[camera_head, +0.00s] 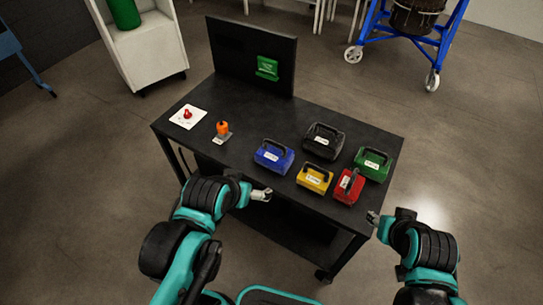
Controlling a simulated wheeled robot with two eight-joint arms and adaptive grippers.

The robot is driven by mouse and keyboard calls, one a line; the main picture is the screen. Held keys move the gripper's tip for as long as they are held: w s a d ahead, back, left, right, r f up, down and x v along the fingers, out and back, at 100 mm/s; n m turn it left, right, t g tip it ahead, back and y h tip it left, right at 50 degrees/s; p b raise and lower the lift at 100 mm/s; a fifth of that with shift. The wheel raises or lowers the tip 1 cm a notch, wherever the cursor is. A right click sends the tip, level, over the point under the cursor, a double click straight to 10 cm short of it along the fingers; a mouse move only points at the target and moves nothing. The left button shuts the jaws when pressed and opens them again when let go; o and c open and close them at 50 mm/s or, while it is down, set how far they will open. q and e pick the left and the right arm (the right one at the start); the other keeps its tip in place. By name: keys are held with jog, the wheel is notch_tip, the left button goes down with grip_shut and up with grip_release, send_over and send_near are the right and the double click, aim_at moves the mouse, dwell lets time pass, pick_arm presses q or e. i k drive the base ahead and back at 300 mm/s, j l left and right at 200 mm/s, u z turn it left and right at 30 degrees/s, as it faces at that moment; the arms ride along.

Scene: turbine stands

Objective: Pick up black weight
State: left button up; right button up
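The black weight (323,142) stands on the black table (228,91), at the back of a group of handled weights. It has a white label and a black handle on top. My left gripper (264,195) is at the table's front edge, in front of the blue and yellow weights and apart from the black one. My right gripper (372,217) is near the table's front right corner, close to the red weight. Both grippers look small here, and I cannot make out their finger gaps. Neither touches the black weight.
A blue weight (273,157), yellow weight (314,179), red weight (348,187) and green weight (373,164) surround the black one. An orange object (222,129) and a white plate with a red item (188,116) are at left. A dark upright panel (240,58) stands behind.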

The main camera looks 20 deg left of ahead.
aim_at(322, 140)
jog(key=i+j+z, duration=0.1)
jog(key=j, duration=0.25)
jog(key=i+j+z, duration=0.15)
jog(key=j, duration=0.2)
jog(key=i+j+z, duration=0.1)
jog(key=j, duration=0.25)
jog(key=i+j+z, duration=0.15)
jog(key=j, duration=0.25)
jog(key=k, duration=0.05)
